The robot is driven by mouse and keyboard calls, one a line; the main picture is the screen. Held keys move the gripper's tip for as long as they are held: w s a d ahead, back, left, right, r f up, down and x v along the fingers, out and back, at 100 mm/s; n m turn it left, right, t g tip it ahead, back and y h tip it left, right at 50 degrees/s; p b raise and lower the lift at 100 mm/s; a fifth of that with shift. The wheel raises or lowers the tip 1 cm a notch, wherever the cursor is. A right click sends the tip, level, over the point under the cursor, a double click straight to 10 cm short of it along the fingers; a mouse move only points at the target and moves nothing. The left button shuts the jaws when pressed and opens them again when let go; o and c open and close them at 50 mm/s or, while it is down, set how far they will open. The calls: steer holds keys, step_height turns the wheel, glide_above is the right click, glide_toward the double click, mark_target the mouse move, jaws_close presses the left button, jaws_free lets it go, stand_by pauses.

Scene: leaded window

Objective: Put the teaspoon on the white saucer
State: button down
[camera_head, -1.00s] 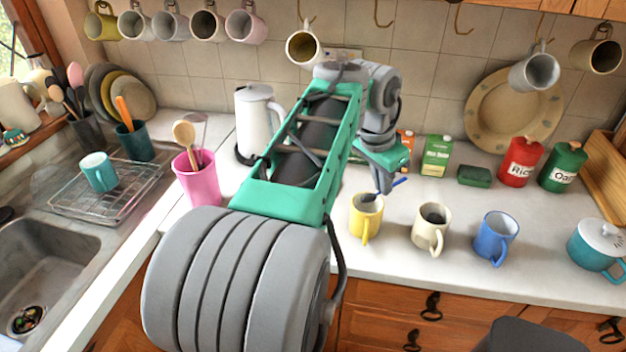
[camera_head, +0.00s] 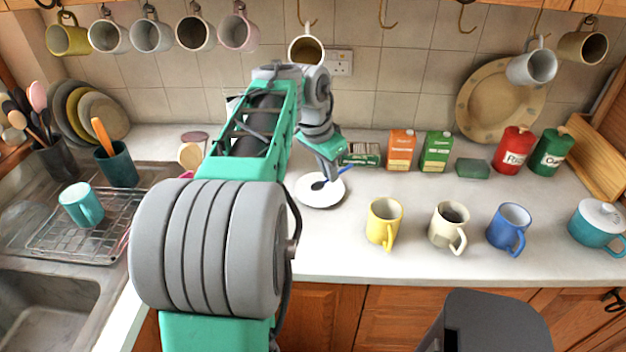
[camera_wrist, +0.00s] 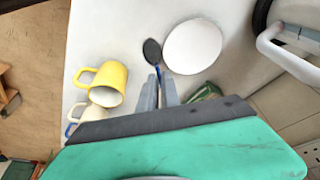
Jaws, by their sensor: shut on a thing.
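The white saucer (camera_head: 312,200) lies on the counter below my gripper; it also shows in the wrist view (camera_wrist: 193,47). My gripper (camera_head: 332,182) is shut on the teaspoon, with its fingertips (camera_wrist: 158,88) around the blue handle. The teaspoon's dark bowl (camera_head: 318,186) appears over the saucer in the head view. In the wrist view the teaspoon's bowl (camera_wrist: 152,50) appears just beside the saucer's left edge. I cannot tell how high the spoon is above the saucer.
A yellow mug (camera_head: 384,223), a cream mug (camera_head: 448,227) and a blue mug (camera_head: 509,228) stand right of the saucer. Behind are an orange carton (camera_head: 400,150) and a green carton (camera_head: 436,152). A mug (camera_head: 306,50) hangs above my arm.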

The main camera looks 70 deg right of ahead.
steer(key=w+d+f+p, duration=0.1)
steer(key=w+d+f, duration=0.2)
steer(key=d, duration=0.1)
glide_above(317, 192)
steer(key=f, duration=0.2)
steer(key=f+p, duration=0.1)
steer(key=f, duration=0.1)
steer(key=shift+a+f, duration=0.2)
steer(key=shift+f, duration=0.05)
steer(key=x, duration=0.1)
steer(key=p+x, duration=0.1)
steer(key=shift+w+a+f, duration=0.15)
steer(key=shift+f, duration=0.2)
steer(key=shift+f+b, duration=0.45)
steer(key=shift+f, duration=0.35)
steer(key=c, duration=2)
jaws_free()
steer(key=o, duration=0.4)
steer(key=shift+o, duration=0.2)
steer(key=shift+r, duration=0.1)
steer(key=v, duration=1.2)
steer(key=shift+r, duration=0.35)
